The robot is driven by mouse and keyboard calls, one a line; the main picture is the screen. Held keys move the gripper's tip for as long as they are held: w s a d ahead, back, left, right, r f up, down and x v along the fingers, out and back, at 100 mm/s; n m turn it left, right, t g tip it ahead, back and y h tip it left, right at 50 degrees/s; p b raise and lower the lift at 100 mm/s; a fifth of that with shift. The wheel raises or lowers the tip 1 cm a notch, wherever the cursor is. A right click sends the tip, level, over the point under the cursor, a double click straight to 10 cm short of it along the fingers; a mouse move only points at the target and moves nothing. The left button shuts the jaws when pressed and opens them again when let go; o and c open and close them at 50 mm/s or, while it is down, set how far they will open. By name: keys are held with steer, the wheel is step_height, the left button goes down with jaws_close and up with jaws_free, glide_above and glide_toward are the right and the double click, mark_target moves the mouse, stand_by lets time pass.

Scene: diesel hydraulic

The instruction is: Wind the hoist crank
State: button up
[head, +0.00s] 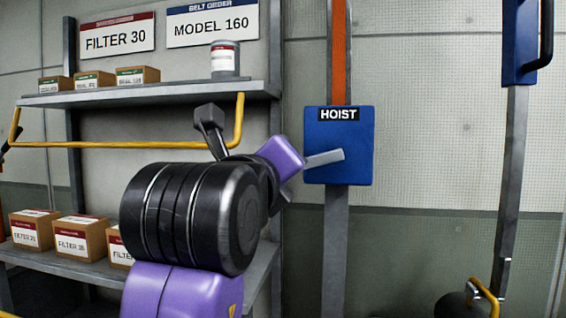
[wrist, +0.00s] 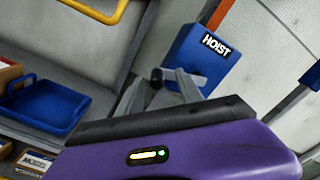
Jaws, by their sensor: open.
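The hoist box (head: 325,172) is a blue panel labelled HOIST on a grey post in the head view. It also shows in the wrist view (wrist: 196,52), tilted. A light grey bar (head: 325,158) lies across its front and looks like the crank arm. A black knob (wrist: 157,74), seemingly the crank handle, shows in the wrist view between my finger tips. My gripper (wrist: 160,83) is open, its grey fingers on either side of the knob; contact cannot be told. In the head view my purple gripper (head: 285,158) is just left of the box and hides the knob.
A shelf (head: 150,94) with a yellow rail (head: 130,144), boxes and a can is at left. More filter boxes (head: 82,238) stand on the lower shelf. A blue tray (wrist: 42,104) shows in the wrist view.

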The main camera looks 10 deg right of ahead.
steer(key=shift+v, duration=1.4)
steer(key=shift+r, duration=0.1)
